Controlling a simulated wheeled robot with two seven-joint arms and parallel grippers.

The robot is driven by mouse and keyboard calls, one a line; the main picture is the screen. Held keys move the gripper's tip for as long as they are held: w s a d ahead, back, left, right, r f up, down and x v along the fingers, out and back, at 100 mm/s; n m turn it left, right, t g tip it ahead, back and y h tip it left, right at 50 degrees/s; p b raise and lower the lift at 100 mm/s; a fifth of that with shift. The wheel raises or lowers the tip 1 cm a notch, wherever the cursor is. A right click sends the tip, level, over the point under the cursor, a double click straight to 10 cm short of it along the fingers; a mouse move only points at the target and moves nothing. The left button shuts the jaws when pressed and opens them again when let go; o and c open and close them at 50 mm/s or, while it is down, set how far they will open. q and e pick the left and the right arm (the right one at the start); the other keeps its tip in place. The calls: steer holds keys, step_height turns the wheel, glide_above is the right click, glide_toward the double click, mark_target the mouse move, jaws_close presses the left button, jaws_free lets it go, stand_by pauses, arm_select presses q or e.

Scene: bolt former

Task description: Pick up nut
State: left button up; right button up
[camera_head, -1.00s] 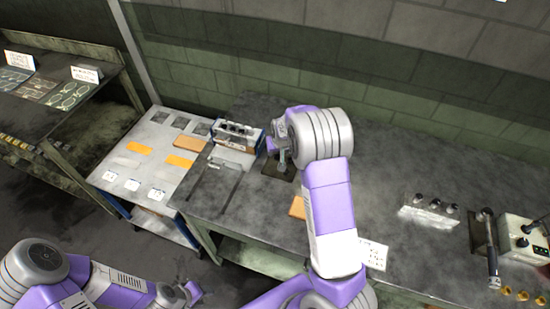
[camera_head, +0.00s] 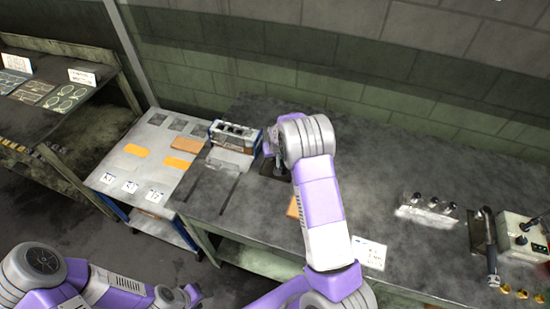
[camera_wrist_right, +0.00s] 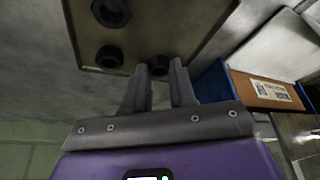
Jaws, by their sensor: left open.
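Dark hexagonal nuts lie on a flat grey-brown tray (camera_wrist_right: 180,18) in the right wrist view. One nut (camera_wrist_right: 158,66) is between my right gripper's fingertips (camera_wrist_right: 159,68), partly hidden by them. Two others, a nearer nut (camera_wrist_right: 110,56) and a nut at the top edge (camera_wrist_right: 111,11), lie to the left. The two fingers stand apart; I cannot tell whether they touch the nut. In the head view my right gripper (camera_head: 278,163) reaches down over the dark tray (camera_head: 265,169), too small there for details. My left gripper (camera_head: 188,294) is open and empty at the bottom, away from the bench.
A blue-and-white box unit (camera_head: 234,136) stands close left of the tray; its orange panel (camera_wrist_right: 264,90) shows in the wrist view. A block with several dark knobs (camera_head: 427,213) and a control box (camera_head: 520,240) are at the right. The bench (camera_head: 395,165) between is clear.

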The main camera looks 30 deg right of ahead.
jaws_close()
steer(key=shift+r, duration=0.15)
step_height(320, 180, up, 10)
steer(key=shift+p, duration=0.45)
steer(key=shift+a, duration=0.1)
